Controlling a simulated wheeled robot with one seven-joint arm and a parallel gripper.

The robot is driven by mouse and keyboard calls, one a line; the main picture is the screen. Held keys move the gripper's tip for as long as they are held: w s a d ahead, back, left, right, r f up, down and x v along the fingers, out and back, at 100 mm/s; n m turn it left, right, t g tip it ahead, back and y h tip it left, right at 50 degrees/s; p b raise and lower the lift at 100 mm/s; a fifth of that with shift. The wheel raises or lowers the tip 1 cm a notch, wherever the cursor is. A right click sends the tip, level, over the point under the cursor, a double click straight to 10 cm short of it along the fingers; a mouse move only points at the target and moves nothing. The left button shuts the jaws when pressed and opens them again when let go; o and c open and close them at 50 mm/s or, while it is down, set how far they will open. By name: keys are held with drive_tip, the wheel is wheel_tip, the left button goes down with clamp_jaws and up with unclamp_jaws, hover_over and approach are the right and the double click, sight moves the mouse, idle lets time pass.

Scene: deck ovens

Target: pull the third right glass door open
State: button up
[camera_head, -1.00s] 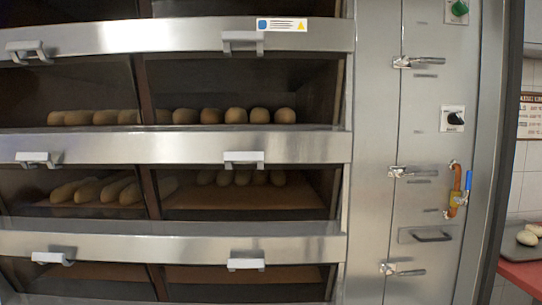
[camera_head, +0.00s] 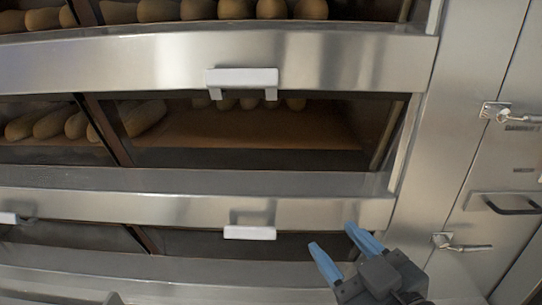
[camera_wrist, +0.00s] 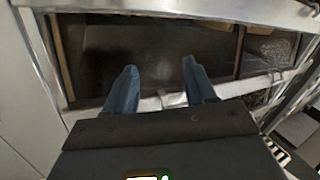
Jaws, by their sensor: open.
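The right column of glass doors fills the head view. A right glass door (camera_head: 250,130) in the middle shows a brown deck and several loaves behind it. A white bar handle (camera_head: 242,80) sits on the steel rail above it, and a lower white handle (camera_head: 250,232) on the rail below. I cannot tell the door's number from this view alone. My gripper (camera_head: 333,246) is open and empty, to the right of the lower handle and apart from it in the picture. In the wrist view the open fingers (camera_wrist: 158,82) point at dark glass (camera_wrist: 155,55); a pale handle-like piece (camera_wrist: 175,99) shows between them.
Long loaves (camera_head: 50,122) lie behind the left glass door. A steel side panel at right carries latches (camera_head: 460,243) and a dark pull handle (camera_head: 512,204). Another white handle (camera_head: 8,218) shows at the left edge.

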drive_tip(key=w+a+r+n+g+y, duration=0.1)
drive_tip(key=w+a+r+n+y, duration=0.1)
drive_tip(key=w+r+n, duration=0.3)
drive_tip(key=w+a+r+n+g+y, duration=0.1)
drive_tip(key=a+r+n+y, duration=0.15)
drive_tip(key=r, duration=0.45)
drive_tip(key=n+g, duration=0.3)
drive_tip(key=n, duration=0.6)
approach(247, 78)
drive_tip(key=shift+p+x, duration=1.05)
drive_tip(key=shift+x, duration=3.15)
drive_tip(key=shift+c, duration=0.4)
clamp_jaws()
